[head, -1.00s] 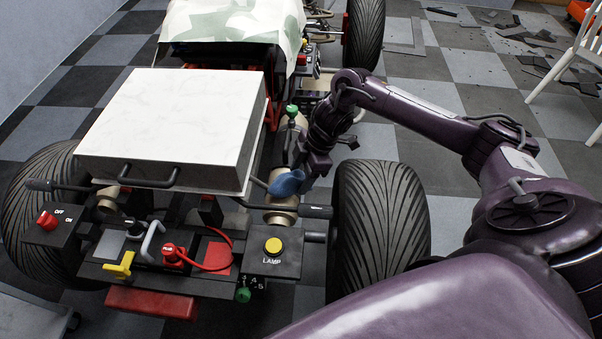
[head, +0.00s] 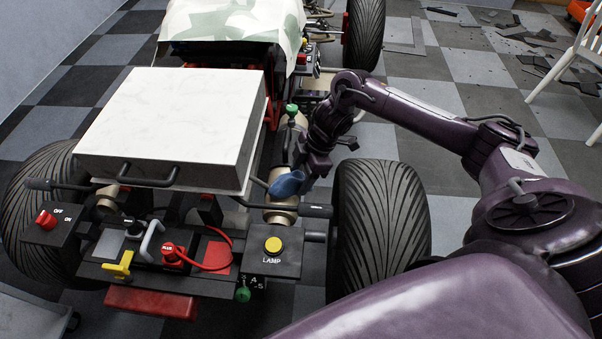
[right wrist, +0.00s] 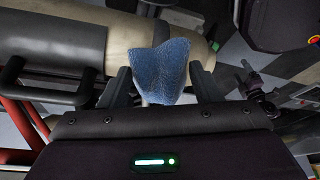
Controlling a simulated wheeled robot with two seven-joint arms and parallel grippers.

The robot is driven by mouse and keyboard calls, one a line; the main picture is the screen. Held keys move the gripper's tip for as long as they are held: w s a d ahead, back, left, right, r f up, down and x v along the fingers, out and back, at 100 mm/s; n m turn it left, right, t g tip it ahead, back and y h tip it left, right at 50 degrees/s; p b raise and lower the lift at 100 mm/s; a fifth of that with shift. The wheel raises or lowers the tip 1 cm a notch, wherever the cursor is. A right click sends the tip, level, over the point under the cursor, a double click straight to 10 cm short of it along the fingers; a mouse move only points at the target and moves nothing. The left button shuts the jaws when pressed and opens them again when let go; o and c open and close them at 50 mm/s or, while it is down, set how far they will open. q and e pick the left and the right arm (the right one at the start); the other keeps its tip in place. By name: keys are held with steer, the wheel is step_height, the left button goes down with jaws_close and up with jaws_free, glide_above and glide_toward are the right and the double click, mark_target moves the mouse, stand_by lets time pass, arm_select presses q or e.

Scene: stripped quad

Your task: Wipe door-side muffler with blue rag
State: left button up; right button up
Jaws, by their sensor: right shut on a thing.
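The blue rag (head: 287,183) is in my right gripper (head: 300,172), at the tan muffler (head: 281,215) on the quad's right side, between the white box and the rear wheel. In the right wrist view the rag (right wrist: 161,70) sits between the two dark fingers of the gripper (right wrist: 163,85). It lies over or against the tan muffler (right wrist: 125,40); whether it presses on the surface I cannot tell. In the head view the rag and gripper hide part of the muffler. My left gripper is not in view.
The white box (head: 170,125) stands left of the muffler. The large rear right tyre (head: 380,215) is close on the right. A lamp switch box (head: 272,250) and a dark bar lie just in front. A green-topped valve (head: 292,110) stands behind.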

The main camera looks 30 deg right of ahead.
mark_target(286, 176)
steer(key=shift+f, duration=0.6)
steer(key=shift+w+a+r, duration=0.1)
steer(key=shift+w+a, duration=0.5)
steer(key=shift+a, duration=0.2)
steer(key=shift+w+a+r, duration=0.1)
steer(key=shift+w+a, duration=0.5)
steer(key=shift+a, duration=0.15)
steer(key=shift+p, duration=0.3)
steer(key=shift+f, duration=0.15)
steer(key=shift+s+d+f+p, duration=0.15)
steer(key=shift+s+d+p, duration=0.8)
steer(key=shift+d, duration=0.25)
steer(key=shift+s+d+f, duration=0.2)
steer(key=shift+s+d, duration=0.2)
steer(key=shift+s, duration=0.05)
steer(key=shift+r, duration=0.1)
